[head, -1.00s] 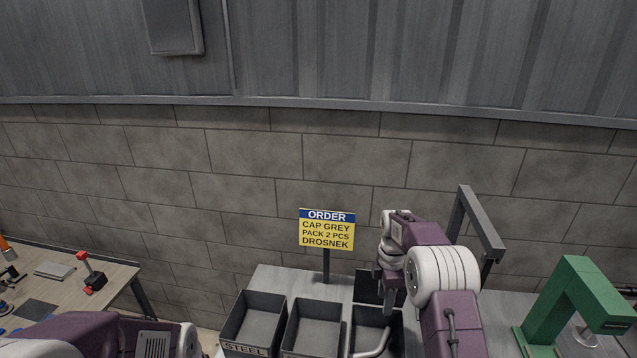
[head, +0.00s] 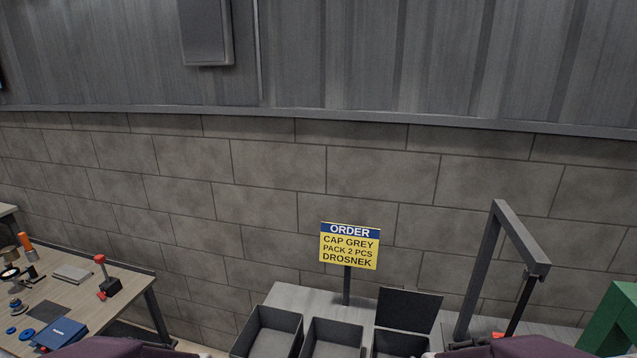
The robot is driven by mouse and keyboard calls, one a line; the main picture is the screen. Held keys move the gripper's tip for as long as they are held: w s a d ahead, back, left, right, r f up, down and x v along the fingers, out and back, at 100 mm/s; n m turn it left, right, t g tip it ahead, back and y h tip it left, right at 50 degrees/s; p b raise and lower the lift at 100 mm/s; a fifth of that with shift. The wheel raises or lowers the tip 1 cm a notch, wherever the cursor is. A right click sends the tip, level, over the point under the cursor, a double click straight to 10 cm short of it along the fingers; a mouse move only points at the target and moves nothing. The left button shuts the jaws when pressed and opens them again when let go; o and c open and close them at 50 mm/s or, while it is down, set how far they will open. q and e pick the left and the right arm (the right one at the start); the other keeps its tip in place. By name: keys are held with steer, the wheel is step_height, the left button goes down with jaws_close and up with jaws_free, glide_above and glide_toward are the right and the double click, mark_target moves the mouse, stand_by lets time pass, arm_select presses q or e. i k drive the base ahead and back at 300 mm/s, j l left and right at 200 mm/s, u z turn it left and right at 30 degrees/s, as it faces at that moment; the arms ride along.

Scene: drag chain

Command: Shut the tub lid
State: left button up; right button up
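Three dark grey open tubs stand in a row on the grey table at the bottom of the head view. The right tub (head: 398,343) has a dark lid (head: 408,309) that stands up at its back edge, so this tub is open. The middle tub (head: 335,335) and left tub (head: 268,333) show no lid. Only purple parts of my arms show at the bottom edge. Both of my grippers are out of view.
A yellow and blue order sign (head: 349,246) stands behind the tubs. A grey angled frame (head: 513,240) rises right of the lidded tub, and a green machine (head: 611,322) is at the far right. A wooden bench (head: 88,297) with small tools is at left.

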mark_target(407, 309)
steer(key=z, duration=0.8)
